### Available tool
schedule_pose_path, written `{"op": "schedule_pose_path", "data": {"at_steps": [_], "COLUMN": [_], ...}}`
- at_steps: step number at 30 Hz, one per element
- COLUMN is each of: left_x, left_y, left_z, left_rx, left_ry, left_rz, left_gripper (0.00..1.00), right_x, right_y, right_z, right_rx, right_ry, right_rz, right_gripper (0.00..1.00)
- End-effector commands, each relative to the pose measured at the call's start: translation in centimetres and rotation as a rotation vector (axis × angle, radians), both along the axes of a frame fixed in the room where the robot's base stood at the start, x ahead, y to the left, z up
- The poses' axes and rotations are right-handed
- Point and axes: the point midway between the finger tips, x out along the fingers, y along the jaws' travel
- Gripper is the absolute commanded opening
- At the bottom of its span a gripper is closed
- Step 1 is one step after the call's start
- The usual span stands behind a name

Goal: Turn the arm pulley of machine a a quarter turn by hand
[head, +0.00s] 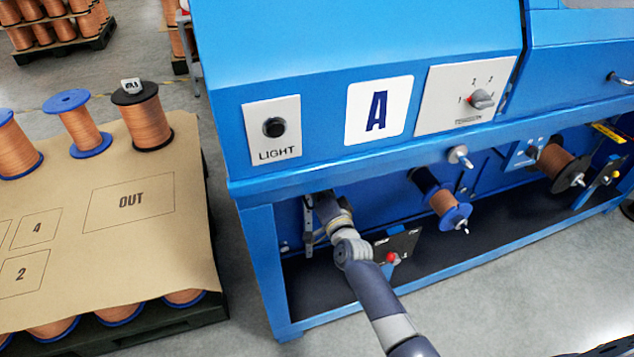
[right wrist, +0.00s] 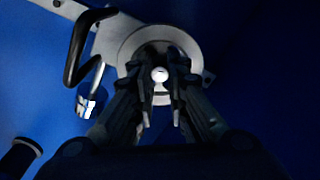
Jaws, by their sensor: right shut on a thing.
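Machine A (head: 225,60) is the blue cabinet with an "A" plate on its front. The arm pulley (right wrist: 160,32) shows in the right wrist view as a pale grey disc with a bright round centre, on a grey metal arm (right wrist: 105,40). My right gripper (right wrist: 161,62) is shut on the pulley, one dark finger on each side of its centre. In the head view my right arm reaches into the open bay under the panel. Its fingers and the pulley cannot be made out there. My left gripper is not in view.
A black bent handle (right wrist: 78,45) is close left of the pulley. Copper spools (head: 445,203) sit to the right in the bay, near a red knob (head: 391,258). A pallet with a brown sheet (head: 75,230) and spools stands left, with floor between.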

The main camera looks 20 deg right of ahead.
Motion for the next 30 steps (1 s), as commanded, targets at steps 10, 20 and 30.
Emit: {"op": "schedule_pose_path", "data": {"at_steps": [10, 20, 30], "left_x": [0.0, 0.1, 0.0], "left_y": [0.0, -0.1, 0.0], "left_z": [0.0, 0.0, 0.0], "left_rx": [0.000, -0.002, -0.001], "left_ry": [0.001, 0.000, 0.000], "left_rz": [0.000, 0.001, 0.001], "left_gripper": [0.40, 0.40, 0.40], "right_x": [0.0, -0.8, -7.0], "right_y": [0.0, 0.0, -0.2], "right_z": [0.0, -0.1, -0.2], "right_rx": [-0.002, -0.001, -0.003], "right_ry": [0.000, 0.001, 0.003], "right_rz": [0.001, 0.000, 0.001], "right_gripper": [0.35, 0.35, 0.35]}}
